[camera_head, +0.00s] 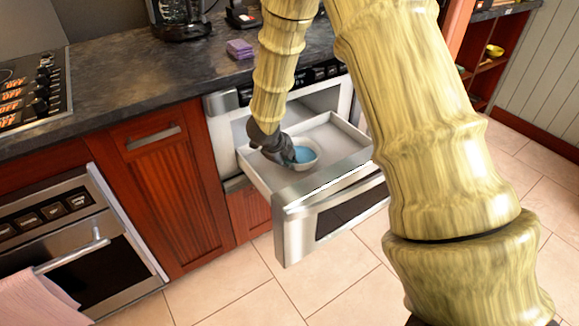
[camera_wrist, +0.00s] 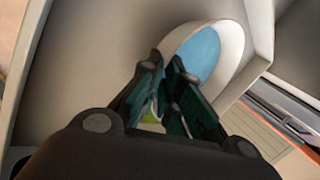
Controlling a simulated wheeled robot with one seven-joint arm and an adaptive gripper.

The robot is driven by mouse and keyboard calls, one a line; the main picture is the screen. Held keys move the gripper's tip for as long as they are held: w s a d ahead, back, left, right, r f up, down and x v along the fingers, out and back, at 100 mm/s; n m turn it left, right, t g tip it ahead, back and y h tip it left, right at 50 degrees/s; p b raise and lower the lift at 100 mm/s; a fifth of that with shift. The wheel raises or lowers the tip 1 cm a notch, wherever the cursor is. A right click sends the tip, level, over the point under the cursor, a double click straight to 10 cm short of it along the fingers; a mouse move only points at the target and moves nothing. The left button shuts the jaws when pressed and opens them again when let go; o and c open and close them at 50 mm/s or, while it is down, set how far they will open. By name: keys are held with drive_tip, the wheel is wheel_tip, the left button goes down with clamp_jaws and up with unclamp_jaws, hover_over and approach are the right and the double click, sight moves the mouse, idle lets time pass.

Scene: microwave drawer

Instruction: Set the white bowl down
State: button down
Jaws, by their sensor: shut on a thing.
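The white bowl (camera_head: 308,163) with a blue inside is in the open microwave drawer (camera_head: 335,130), toward its left side in the head view. My gripper (camera_head: 278,148) reaches down into the drawer and is shut on the bowl's near-left rim. In the wrist view the bowl (camera_wrist: 232,45) is ahead of my gripper (camera_wrist: 172,85), with the fingertips at its edge. The fingers cover part of the rim. Whether the bowl's base touches the drawer floor cannot be told.
The drawer's front panel (camera_head: 330,215) stands pulled out over the tiled floor. The dark counter (camera_head: 130,75) above holds a folded purple cloth (camera_head: 239,48) and a coffee maker (camera_head: 180,15). An oven (camera_head: 75,240) is at left. The drawer floor to the bowl's right looks free.

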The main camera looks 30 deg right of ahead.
drive_tip(key=shift+d+f, duration=0.1)
drive_tip(key=shift+f, duration=0.8)
drive_tip(key=c, duration=1.6)
unclamp_jaws()
drive_tip(key=shift+c, duration=0.2)
drive_tip(key=shift+r, duration=0.1)
drive_tip(key=p+v, duration=0.2)
drive_tip(key=v, duration=1)
